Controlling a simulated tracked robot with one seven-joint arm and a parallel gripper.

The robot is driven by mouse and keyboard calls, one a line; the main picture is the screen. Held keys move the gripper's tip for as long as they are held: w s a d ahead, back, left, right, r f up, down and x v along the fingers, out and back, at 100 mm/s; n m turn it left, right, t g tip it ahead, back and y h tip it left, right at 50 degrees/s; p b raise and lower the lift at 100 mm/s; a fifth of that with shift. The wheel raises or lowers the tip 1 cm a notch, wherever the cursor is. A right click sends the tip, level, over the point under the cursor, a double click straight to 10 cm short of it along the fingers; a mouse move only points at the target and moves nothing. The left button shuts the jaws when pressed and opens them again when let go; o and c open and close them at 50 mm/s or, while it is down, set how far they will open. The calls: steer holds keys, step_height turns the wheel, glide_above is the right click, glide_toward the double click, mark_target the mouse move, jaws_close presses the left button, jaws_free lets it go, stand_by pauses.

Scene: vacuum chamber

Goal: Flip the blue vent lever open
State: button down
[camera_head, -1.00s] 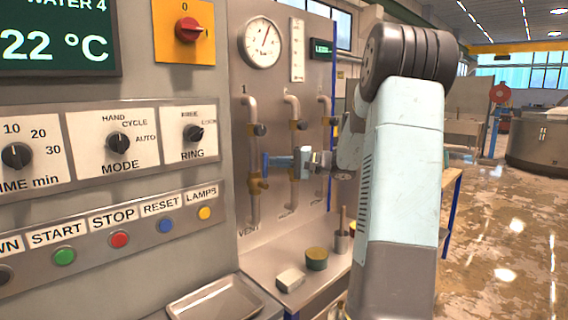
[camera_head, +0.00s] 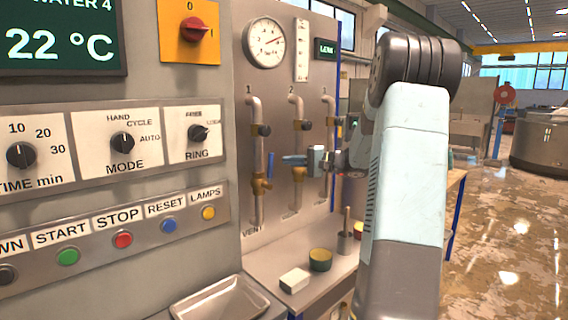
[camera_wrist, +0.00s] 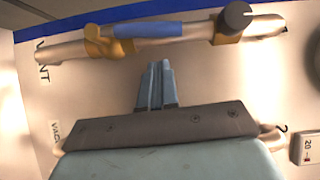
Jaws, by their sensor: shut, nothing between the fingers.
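The blue vent lever (camera_head: 271,164) stands upright above its brass valve (camera_head: 261,185) on the leftmost pipe, marked VENT. In the wrist view the lever (camera_wrist: 147,30) lies along the pipe, in line with it, between the brass valve body (camera_wrist: 106,43) and a second brass fitting. My gripper (camera_head: 284,160) is to the right of the lever, fingers pointing left towards it. In the wrist view my fingertips (camera_wrist: 156,64) are closed together and empty, with a visible gap between them and the lever.
Two more pipes with valves stand to the right of the vent pipe, behind my gripper. A gauge (camera_head: 265,43) is above.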

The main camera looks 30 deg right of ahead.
steer(key=v, duration=1)
steer(key=shift+f, duration=0.2)
steer(key=shift+s, duration=0.1)
steer(key=s+a+n+g+h, duration=0.1)
steer(key=s+a+g, duration=0.2)
steer(key=a, duration=0.4)
steer(key=s+a+f+n+g+h, duration=0.15)
steer(key=s+a, duration=0.25)
steer(key=a, duration=0.4)
steer(key=s+a+n+g+h, duration=0.1)
steer(key=s+a+g+h, duration=0.15)
steer(key=a, duration=0.45)
steer(key=s+a+f+n+h, duration=0.1)
steer(key=s+h, duration=0.3)
steer(key=s, duration=0.6)
steer(key=s+a+f+n+t+h, duration=0.1)
steer(key=s+a+n+h, duration=0.2)
steer(key=s, duration=0.7)
steer(key=shift+s+a+h, duration=0.15)
steer(key=shift+a+h, duration=0.15)
steer(key=shift+h, duration=0.4)
steer(key=shift+a, duration=0.15)
